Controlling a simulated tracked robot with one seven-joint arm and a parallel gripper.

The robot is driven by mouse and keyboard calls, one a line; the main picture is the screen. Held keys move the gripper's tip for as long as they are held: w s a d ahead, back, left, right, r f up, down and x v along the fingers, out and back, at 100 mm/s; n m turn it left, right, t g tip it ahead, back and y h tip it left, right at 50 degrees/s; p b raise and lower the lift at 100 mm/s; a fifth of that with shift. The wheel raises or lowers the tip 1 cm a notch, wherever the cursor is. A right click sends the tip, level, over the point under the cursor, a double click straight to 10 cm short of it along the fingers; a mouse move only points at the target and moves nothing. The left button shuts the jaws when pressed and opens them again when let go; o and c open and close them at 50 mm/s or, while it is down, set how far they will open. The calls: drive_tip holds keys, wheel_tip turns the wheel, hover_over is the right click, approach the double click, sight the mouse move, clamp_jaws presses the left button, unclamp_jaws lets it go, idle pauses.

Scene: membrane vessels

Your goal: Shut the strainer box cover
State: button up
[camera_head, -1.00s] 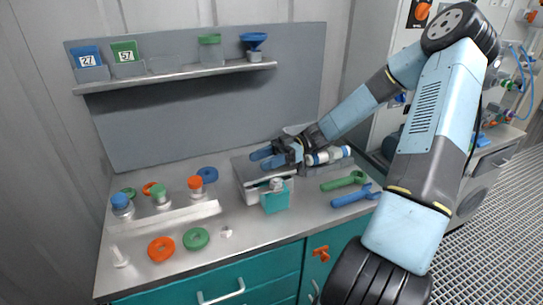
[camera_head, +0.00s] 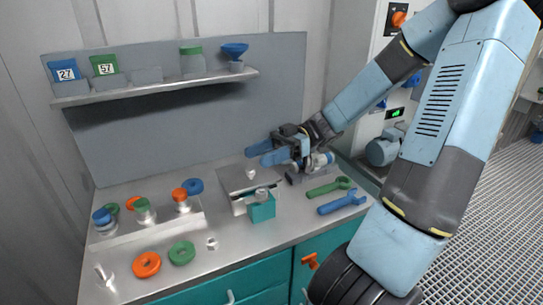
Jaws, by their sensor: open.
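The strainer box (camera_head: 238,206) is a pale metal box on the bench, behind a small teal container. Its grey cover (camera_head: 235,178) lies over the top, with a small light knob (camera_head: 251,173) on it. A dark line shows under the cover's front right edge, so I cannot tell whether it is fully seated. My gripper (camera_head: 262,152) is open and empty, with its two blue fingers pointing left. It is above and behind the cover's right part and looks apart from it.
The teal container (camera_head: 262,208) stands against the box's front. Capped vessels and rings, including an orange ring (camera_head: 146,264), occupy the left. A shelf (camera_head: 160,88) hangs behind.

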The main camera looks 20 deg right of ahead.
drive_tip(key=shift+s+d+r, duration=0.1)
drive_tip(key=shift+s+r, duration=0.2)
drive_tip(key=shift+s, duration=0.35)
drive_tip(key=shift+s+d+r, duration=0.1)
drive_tip(key=shift+s+r, duration=0.2)
drive_tip(key=shift+s, duration=0.4)
drive_tip(key=shift+s+d+r, duration=0.1)
drive_tip(key=shift+s+r, duration=0.2)
drive_tip(key=shift+s, duration=0.35)
drive_tip(key=shift+c, duration=0.2)
